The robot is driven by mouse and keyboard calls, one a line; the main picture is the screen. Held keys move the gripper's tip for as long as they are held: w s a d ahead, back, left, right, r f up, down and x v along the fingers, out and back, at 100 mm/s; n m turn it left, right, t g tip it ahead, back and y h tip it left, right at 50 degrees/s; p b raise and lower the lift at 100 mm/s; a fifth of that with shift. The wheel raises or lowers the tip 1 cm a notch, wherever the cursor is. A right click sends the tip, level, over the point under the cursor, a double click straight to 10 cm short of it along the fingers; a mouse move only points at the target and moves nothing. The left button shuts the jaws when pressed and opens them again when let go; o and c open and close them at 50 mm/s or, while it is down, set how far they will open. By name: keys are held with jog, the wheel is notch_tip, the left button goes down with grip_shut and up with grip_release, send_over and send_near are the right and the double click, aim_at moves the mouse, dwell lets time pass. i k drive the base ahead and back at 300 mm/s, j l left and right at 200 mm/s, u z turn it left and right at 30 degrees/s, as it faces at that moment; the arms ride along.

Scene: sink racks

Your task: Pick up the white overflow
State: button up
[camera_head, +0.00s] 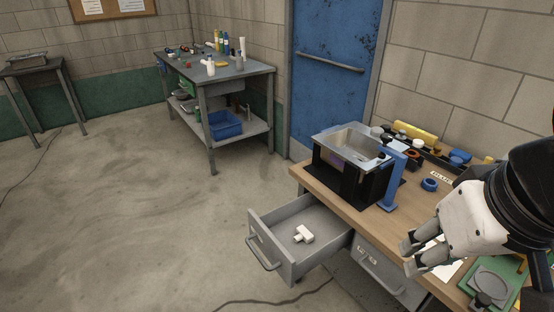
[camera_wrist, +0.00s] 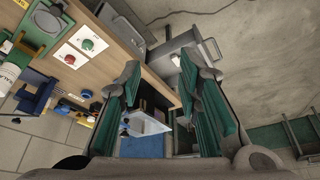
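The white overflow (camera_head: 303,234), a small T-shaped white piece, lies inside the open grey drawer (camera_head: 272,262) under the wooden workbench. My gripper (camera_head: 410,256) is to the right of the drawer and above the bench's front edge, apart from the overflow. In the wrist view my gripper (camera_wrist: 160,78) has its two green-padded fingers spread wide with nothing between them.
A metal sink (camera_head: 352,145) on a black stand and a blue bracket (camera_head: 393,175) occupy the wooden bench (camera_head: 323,184). A closed drawer (camera_head: 380,272) is right of the open one. Bare floor (camera_head: 130,225) lies to the left. A second workbench (camera_head: 215,72) stands behind.

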aim_at(303, 233)
jog(key=i+j, duration=0.1)
jog(key=j, duration=0.35)
jog(key=i+j, duration=0.15)
jog(key=j, duration=0.3)
jog(key=i+j+z, duration=0.1)
jog(key=j, duration=0.35)
jog(key=i+j, duration=0.1)
jog(key=j, duration=0.4)
